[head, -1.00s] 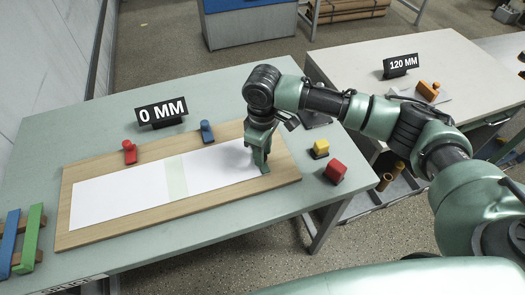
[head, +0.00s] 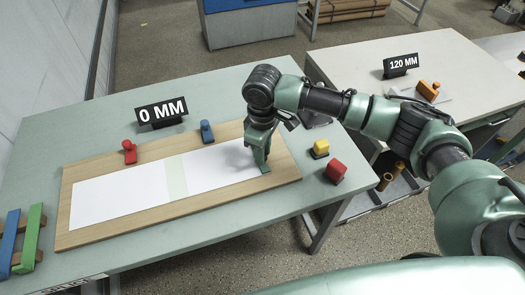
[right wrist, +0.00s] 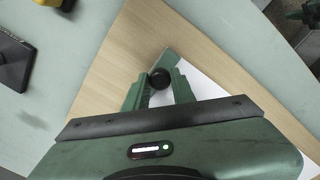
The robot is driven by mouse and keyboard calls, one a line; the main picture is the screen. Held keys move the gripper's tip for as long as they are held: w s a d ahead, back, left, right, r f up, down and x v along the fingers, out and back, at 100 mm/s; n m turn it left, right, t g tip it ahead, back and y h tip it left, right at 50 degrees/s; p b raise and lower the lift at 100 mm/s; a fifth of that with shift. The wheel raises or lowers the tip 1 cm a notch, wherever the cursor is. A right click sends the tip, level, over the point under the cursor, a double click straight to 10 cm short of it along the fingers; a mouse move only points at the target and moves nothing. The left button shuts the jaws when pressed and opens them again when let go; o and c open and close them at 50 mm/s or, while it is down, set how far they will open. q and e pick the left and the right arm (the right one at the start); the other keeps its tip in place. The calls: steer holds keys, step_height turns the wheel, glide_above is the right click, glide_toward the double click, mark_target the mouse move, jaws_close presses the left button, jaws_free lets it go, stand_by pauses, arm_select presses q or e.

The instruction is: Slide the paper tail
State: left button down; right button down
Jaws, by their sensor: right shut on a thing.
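A long white paper strip (head: 115,196) lies flat on a wooden board (head: 80,238), with a pale green band (head: 177,178) across its middle. My right gripper (head: 259,160) is low over the strip's right end. In the right wrist view its two fingers (right wrist: 158,90) are closed around a black round knob (right wrist: 160,78) on a green bar (right wrist: 171,60). The bar lies at the paper's end; its underside is hidden. White paper (right wrist: 205,82) shows beside the right finger in that view. My left gripper is not in view.
A red clamp-like piece (head: 130,152) and a blue one (head: 207,132) stand at the board's back edge. A yellow block (head: 321,149) and a red block (head: 336,171) sit right of the board. A "0 MM" sign (head: 161,113) stands behind; a "120 MM" sign (head: 400,66) marks another table.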

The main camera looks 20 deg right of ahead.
steer(key=shift+r, duration=0.1)
stand_by(0.5)
steer(key=shift+d+p, duration=0.25)
steer(key=shift+p, duration=0.05)
steer(key=d+p, duration=0.2)
steer(key=d, duration=0.1)
steer(key=shift+w+d+r, duration=0.1)
steer(key=shift+d, duration=0.25)
steer(key=c, duration=1.2)
jaws_free()
steer(key=shift+a, duration=0.2)
steer(key=shift+d, duration=0.1)
step_height(320, 180, up, 8)
steer(key=shift+f+b, duration=0.25)
steer(key=shift+b, duration=0.6)
